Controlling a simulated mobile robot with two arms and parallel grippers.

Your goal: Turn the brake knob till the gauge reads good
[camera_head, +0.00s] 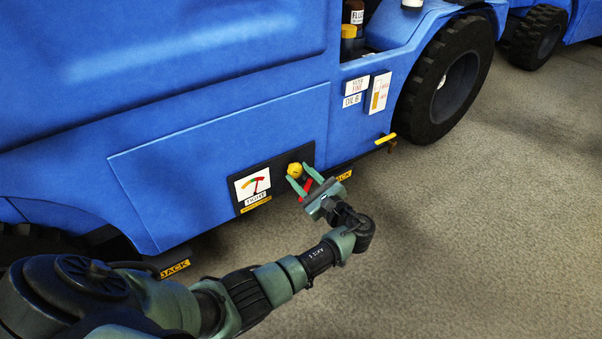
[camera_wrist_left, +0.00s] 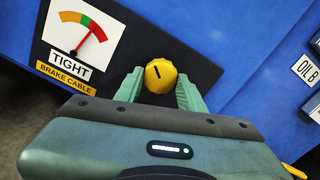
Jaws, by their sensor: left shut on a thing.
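The yellow brake knob (camera_head: 295,169) sits on a black panel low on the blue vehicle's side. It also shows in the left wrist view (camera_wrist_left: 160,76), with a short black mark on its face. My left gripper (camera_head: 298,173) is shut on the knob, one green finger on each side of it. My right gripper is not in view.
A yellow BRAKE CABLE label (camera_wrist_left: 66,78) lies below the gauge. Yellow JACK labels (camera_head: 174,269) mark the vehicle's lower edge. A large black wheel (camera_head: 440,95) and a small yellow handle (camera_head: 385,139) are to the right. The grey floor is clear.

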